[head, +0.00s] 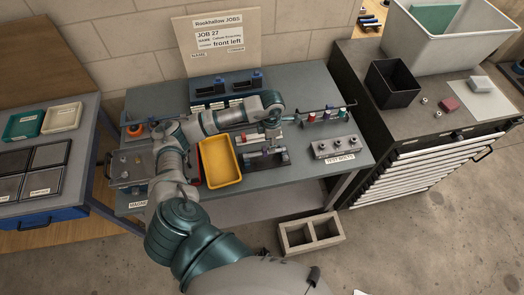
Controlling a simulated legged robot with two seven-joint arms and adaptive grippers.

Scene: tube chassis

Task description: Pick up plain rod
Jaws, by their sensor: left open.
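My left arm reaches over the grey workbench (290,84) from the front. My left gripper (273,126) is near the middle of the bench, pointing down, open; its fingers are small and hard to make out. My right gripper is not in view.
A yellow tray (221,160) lies left of the fixture. A grey block labelled test nests (335,147) is at right. A blue rack (226,91) stands at the back below a job board (222,42). A black bin (392,84) stands on the right cabinet.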

